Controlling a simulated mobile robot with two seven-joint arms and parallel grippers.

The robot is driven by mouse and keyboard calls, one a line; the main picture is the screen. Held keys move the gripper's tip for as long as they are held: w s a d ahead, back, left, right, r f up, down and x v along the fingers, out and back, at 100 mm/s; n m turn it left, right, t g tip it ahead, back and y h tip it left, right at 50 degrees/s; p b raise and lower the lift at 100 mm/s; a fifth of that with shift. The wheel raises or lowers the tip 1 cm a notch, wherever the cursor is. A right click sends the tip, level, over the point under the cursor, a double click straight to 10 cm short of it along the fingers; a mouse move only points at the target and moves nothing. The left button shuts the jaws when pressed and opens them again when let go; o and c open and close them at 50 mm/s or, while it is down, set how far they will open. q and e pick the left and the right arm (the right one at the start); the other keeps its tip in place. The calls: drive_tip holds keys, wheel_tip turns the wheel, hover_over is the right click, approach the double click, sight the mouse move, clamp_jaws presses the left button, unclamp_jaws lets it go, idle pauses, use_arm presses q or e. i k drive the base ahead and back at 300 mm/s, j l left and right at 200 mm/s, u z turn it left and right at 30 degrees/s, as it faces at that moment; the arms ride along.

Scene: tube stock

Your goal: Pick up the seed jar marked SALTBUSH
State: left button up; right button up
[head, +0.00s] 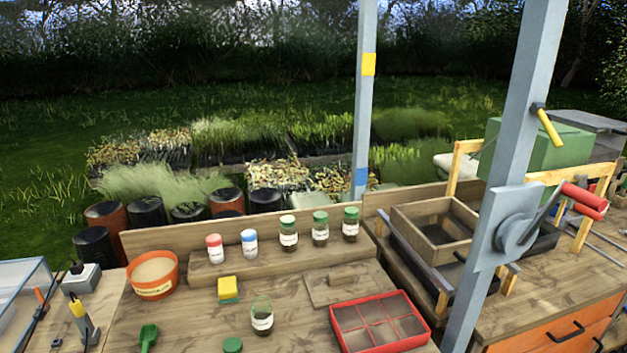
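Three glass jars with green lids stand in a row on the raised wooden shelf: a left one (288,233), a middle one (320,229) and a right one (350,225). Each has dark contents and a white label. A white container with a red lid (215,249) and one with a blue lid (249,244) stand left of them. An open glass jar (262,316) with a white label stands in front on the bench, and a loose green lid (232,345) lies near it. The labels are too small to read, so I cannot tell which is SALTBUSH. Neither gripper is in view.
A red divided tray (380,323) sits right of the open jar. A yellow and green sponge (228,289), a green scoop (148,336) and an orange tub (153,275) are to the left. A grey post (518,130) with a red-handled crank rises at right.

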sight(261, 312)
drive_tip(key=i+l, duration=0.2)
drive_tip(key=l, duration=0.2)
drive_tip(key=i+l, duration=0.2)
drive_tip(key=l, duration=0.2)
drive_tip(key=i+l+u, duration=0.1)
drive_tip(key=l, duration=0.3)
drive_tip(key=i, duration=0.05)
